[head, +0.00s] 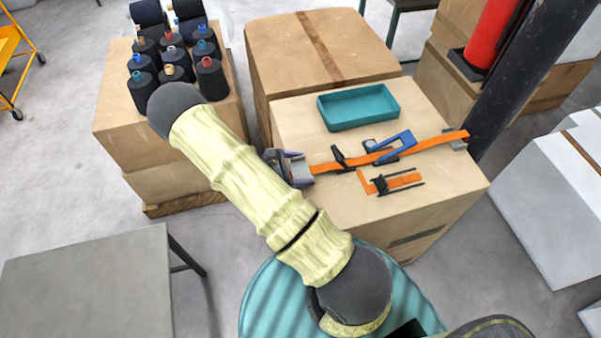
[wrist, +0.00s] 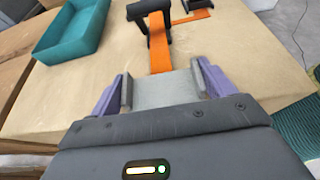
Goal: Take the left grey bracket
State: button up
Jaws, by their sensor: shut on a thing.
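The left grey bracket (wrist: 165,90) is a flat grey piece between the two fingers of my gripper (wrist: 163,84) in the wrist view. The fingers are shut on its sides. An orange strap (wrist: 160,50) runs away from its far edge. In the head view my gripper (head: 289,167) is at the box's left edge, with the bracket (head: 301,172) partly hidden by it. The orange strap (head: 325,167) leads right across the box top to another grey bracket (head: 458,144) at the right edge.
A teal tray (head: 358,107) lies behind the strap. A blue tool (head: 392,146), black clips and an orange-and-black piece (head: 390,182) lie along the box top (head: 430,200). A dark post with a red cylinder (head: 492,35) stands at the right. Yarn cones (head: 172,60) stand on boxes at the left.

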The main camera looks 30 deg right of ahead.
aim_at(300, 171)
notch_tip(300, 171, up, 7)
jog(key=shift+r+b, duration=0.1)
jog(key=shift+b, duration=0.25)
dwell(0.5)
